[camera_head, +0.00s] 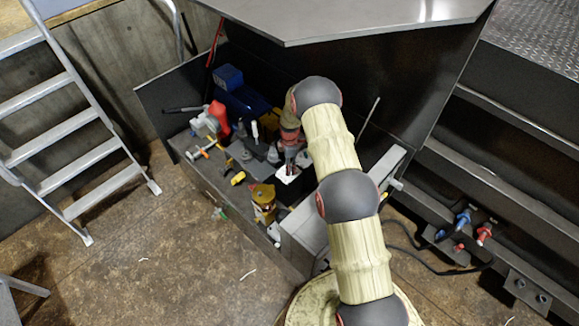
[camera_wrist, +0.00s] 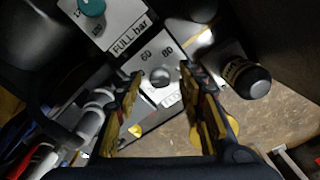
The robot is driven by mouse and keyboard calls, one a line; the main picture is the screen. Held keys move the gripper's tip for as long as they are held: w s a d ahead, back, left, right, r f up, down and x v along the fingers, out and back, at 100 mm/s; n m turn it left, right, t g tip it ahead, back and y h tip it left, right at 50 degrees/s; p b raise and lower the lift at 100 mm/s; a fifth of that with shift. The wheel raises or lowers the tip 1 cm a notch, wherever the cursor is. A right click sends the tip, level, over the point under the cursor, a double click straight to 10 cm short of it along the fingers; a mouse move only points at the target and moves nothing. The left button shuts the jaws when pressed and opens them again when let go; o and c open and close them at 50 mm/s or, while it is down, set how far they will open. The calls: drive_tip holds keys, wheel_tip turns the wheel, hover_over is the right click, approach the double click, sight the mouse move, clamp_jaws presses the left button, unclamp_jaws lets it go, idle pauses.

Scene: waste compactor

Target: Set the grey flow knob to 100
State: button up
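The grey flow knob (camera_wrist: 160,77) shows in the wrist view as a small round grey knob on a white plate (camera_wrist: 139,63) with the marks 60 and 80 above it. Part of its scale is hidden, and I cannot read its setting. My gripper (camera_wrist: 160,72) is open, with one yellow finger to the left of the knob and one to the right. Gaps show between the knob and both fingers. In the head view my gripper (camera_head: 290,155) reaches down over a white plate (camera_head: 288,174); the knob is too small to tell there.
A teal knob (camera_wrist: 92,7) sits on a plate marked FULL bar. A black-capped cylinder (camera_wrist: 247,79) stands close to the right finger. Tools, including a red one (camera_head: 219,118), crowd the bench to the left. A ladder (camera_head: 75,125) stands at far left.

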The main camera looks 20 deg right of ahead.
drive_tip(key=shift+f, duration=0.1)
drive_tip(key=shift+c, duration=0.9)
drive_tip(key=c, duration=0.8)
clamp_jaws()
